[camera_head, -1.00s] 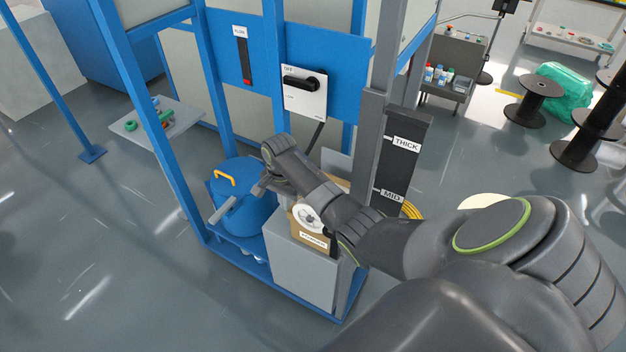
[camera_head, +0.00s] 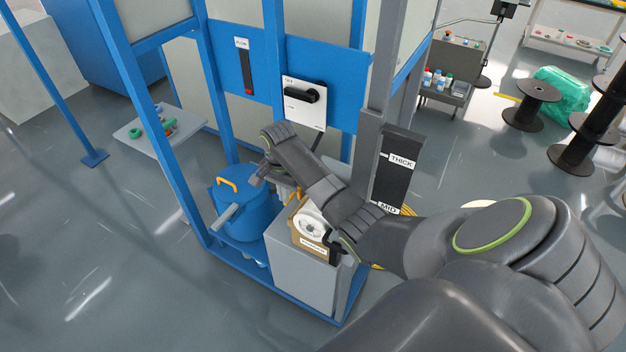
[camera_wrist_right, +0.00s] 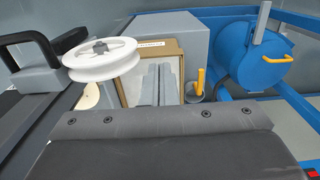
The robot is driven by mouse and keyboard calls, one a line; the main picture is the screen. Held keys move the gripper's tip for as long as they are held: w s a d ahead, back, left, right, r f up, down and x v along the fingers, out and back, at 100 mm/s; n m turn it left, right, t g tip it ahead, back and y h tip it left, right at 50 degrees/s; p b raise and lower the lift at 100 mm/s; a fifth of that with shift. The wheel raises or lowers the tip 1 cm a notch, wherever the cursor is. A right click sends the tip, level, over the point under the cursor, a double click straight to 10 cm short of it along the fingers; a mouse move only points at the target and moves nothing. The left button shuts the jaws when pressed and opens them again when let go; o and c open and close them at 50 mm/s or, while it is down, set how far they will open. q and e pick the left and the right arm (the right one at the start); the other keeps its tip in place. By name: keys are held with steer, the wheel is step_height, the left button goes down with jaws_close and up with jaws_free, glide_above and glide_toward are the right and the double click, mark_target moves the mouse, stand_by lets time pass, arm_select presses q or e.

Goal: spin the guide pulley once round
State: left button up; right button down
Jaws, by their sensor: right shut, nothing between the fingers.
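My left gripper is out of view.
A blue pot (camera_head: 245,208) with an orange handle stands left of the box. A grey block (camera_head: 303,275) sits below the box. Blue frame posts (camera_head: 163,150) rise nearby. A panel with a black rotary switch (camera_head: 303,95) is behind my wrist.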

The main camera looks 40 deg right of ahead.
mark_target(302, 211)
stand_by(0.3)
steer(key=shift+s+d+r, duration=0.1)
steer(key=shift+s+d, duration=0.25)
steer(key=shift+s, duration=0.5)
steer(key=shift+s+d+f, duration=0.1)
steer(key=shift+s+d, duration=0.25)
steer(key=shift+s, duration=0.5)
steer(key=shift+s+d+r, duration=0.1)
steer(key=shift+s+d, duration=0.25)
steer(key=shift+s, duration=0.5)
steer(key=shift+f, duration=0.3)
steer(key=shift+f, duration=0.25)
steer(key=w+a+f+b, duration=0.2)
steer(key=w+f+b, duration=0.2)
steer(key=f, duration=0.3)
steer(key=shift+w, duration=0.55)
